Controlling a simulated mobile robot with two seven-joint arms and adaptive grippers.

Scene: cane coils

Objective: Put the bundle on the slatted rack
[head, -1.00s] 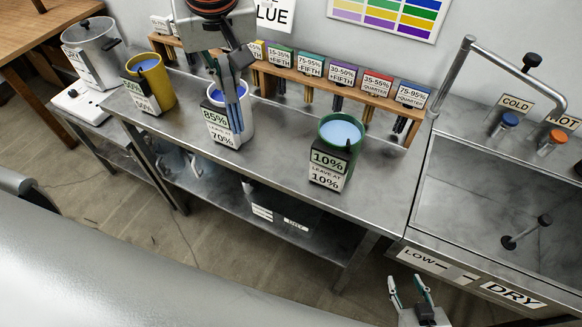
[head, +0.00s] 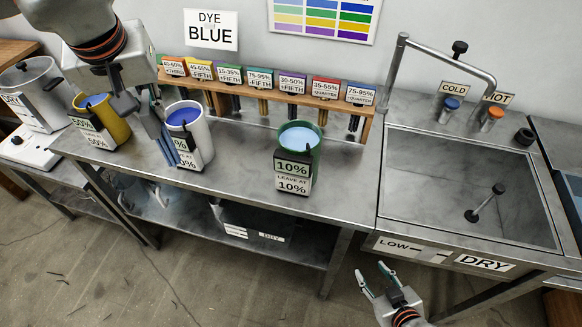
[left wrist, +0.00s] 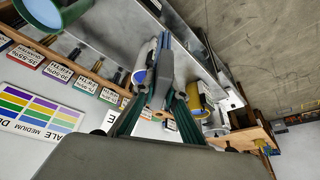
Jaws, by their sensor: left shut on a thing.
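My left gripper (head: 157,122) is shut on a thin blue bundle (head: 169,149). The bundle hangs down at the left front side of the white pot of blue dye (head: 196,140), overlapping it in the head view; I cannot tell if they touch. In the left wrist view the bundle (left wrist: 165,44) sticks out beyond the gripper's fingertips. My right gripper (head: 375,272) is open and empty, low in front of the steel bench. I cannot make out a slatted rack in these views.
A yellow pot (head: 113,128) and a green pot of light blue liquid (head: 312,150) flank the white pot. A wooden label rail (head: 330,106) with hanging bundles runs behind. A steel pot (head: 38,105) stands far left, a sink (head: 450,170) right. Bench between white and green pots is clear.

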